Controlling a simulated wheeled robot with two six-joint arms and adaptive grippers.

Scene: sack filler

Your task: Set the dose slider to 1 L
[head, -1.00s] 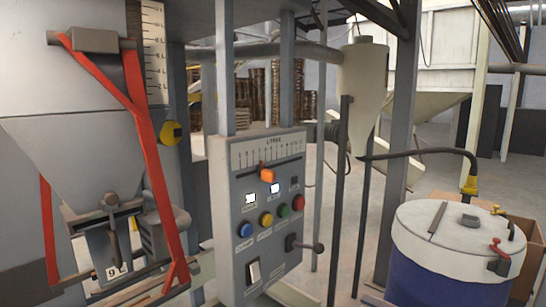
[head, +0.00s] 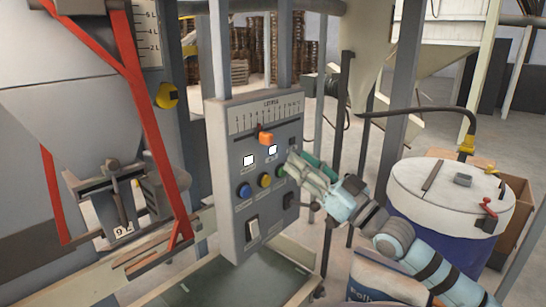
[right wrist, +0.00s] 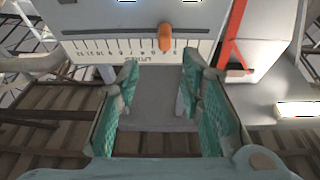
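The dose slider is an orange knob (head: 266,138) in a dark horizontal slot below the LITRES scale (head: 265,115) on the grey control panel (head: 222,150). It stands near the middle of the slot; the exact mark is too small to read. In the right wrist view the knob (right wrist: 165,38) and scale (right wrist: 110,47) appear upside down. My right gripper (head: 297,166) is in front of the panel, below and right of the knob, apart from it. In the right wrist view my right gripper (right wrist: 161,75) is open and empty, with teal pads. My left gripper is not in view.
Blue (head: 244,190), yellow (head: 264,180) and green (head: 281,171) buttons sit below the slider; the red one is hidden behind my gripper. A rocker switch (head: 252,229) is lower. A white-lidded blue drum (head: 425,190) stands right.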

